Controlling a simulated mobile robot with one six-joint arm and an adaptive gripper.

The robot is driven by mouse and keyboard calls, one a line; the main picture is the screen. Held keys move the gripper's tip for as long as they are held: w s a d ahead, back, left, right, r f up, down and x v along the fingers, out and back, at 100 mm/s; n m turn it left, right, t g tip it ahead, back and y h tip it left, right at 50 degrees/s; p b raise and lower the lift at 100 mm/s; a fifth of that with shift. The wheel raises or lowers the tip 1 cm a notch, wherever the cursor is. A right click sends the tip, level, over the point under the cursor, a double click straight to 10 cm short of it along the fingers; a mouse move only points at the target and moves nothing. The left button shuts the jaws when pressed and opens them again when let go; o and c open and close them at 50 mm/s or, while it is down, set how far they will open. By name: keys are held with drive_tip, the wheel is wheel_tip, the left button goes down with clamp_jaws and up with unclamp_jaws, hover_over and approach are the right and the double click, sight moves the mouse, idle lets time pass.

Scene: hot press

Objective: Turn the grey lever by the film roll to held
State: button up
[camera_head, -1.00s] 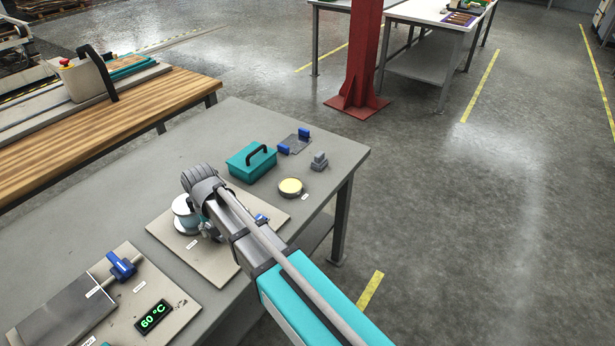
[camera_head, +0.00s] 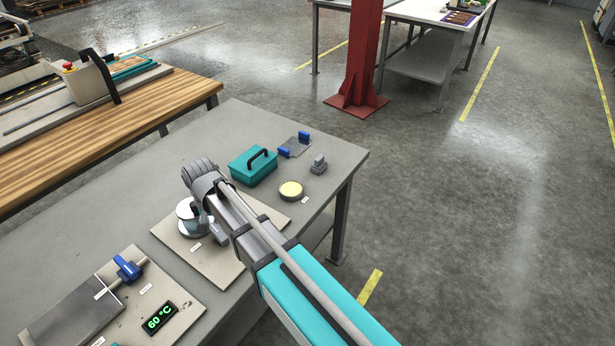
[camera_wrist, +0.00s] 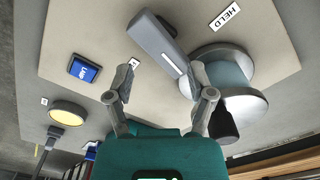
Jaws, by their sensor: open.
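The grey lever (camera_wrist: 160,45), a flat bar with a white line, lies slanted on the beige board beside the film roll in the wrist view. Its far end points between the HELD label (camera_wrist: 225,17) and a partly covered label (camera_wrist: 133,62). The film roll (camera_wrist: 228,72), pale blue-grey between metal discs, is right of the lever; the head view shows it too (camera_head: 187,213). My gripper (camera_wrist: 164,88) is open, its fingers on either side of the lever's lower part, the right one close to the lever. Contact cannot be told. In the head view my arm hides much of the lever.
A blue button (camera_wrist: 84,69) sits on the same board. Farther along the bench are a round yellow-topped piece (camera_head: 290,190), a teal box (camera_head: 253,165) and a grey block (camera_head: 319,164). A press plate with a blue handle (camera_head: 127,268) and a temperature display (camera_head: 160,317) stand nearer.

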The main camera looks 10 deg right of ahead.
drive_tip(key=shift+r+p, duration=4.85)
drive_tip(key=shift+r, duration=0.3)
drive_tip(key=d+r+p, duration=0.1)
drive_tip(key=d, duration=1.2)
drive_tip(key=s+d+r+p, duration=0.1)
drive_tip(key=d+r+p, duration=0.1)
drive_tip(key=d, duration=1)
drive_tip(key=shift+d+r, duration=0.3)
drive_tip(key=shift+d, duration=0.1)
drive_tip(key=shift+a, duration=0.1)
drive_tip(key=n+b, duration=0.4)
drive_tip(key=n, duration=0.3)
hover_over(217, 232)
wheel_tip(217, 232, down, 4)
drive_tip(key=shift+f, duration=0.3)
wheel_tip(217, 232, down, 13)
drive_tip(key=b, duration=1.3)
drive_tip(key=shift+f, duration=0.15)
